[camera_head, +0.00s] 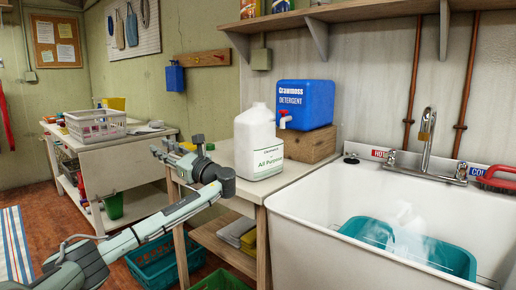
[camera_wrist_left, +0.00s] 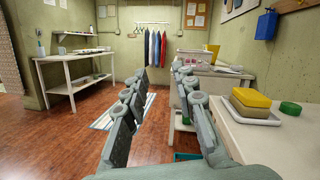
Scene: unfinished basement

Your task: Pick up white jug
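The white jug (camera_head: 257,135) stands upright on the pale wooden counter (camera_head: 234,159), with a green-lettered label on its front. It stands left of a blue detergent container and does not show in the left wrist view. My left gripper (camera_head: 177,147) is left of the jug, apart from it, near the counter's left end. In the left wrist view my left gripper (camera_wrist_left: 158,88) shows two fingers spread apart with nothing between them. My right gripper is in neither view.
The blue detergent container (camera_head: 305,103) sits on a wooden block (camera_head: 310,146) beside the jug. A white sink (camera_head: 320,240) lies to the right. In the left wrist view a tray (camera_wrist_left: 252,119) with sponges (camera_wrist_left: 250,105) and a green cap (camera_wrist_left: 290,108) are on the counter.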

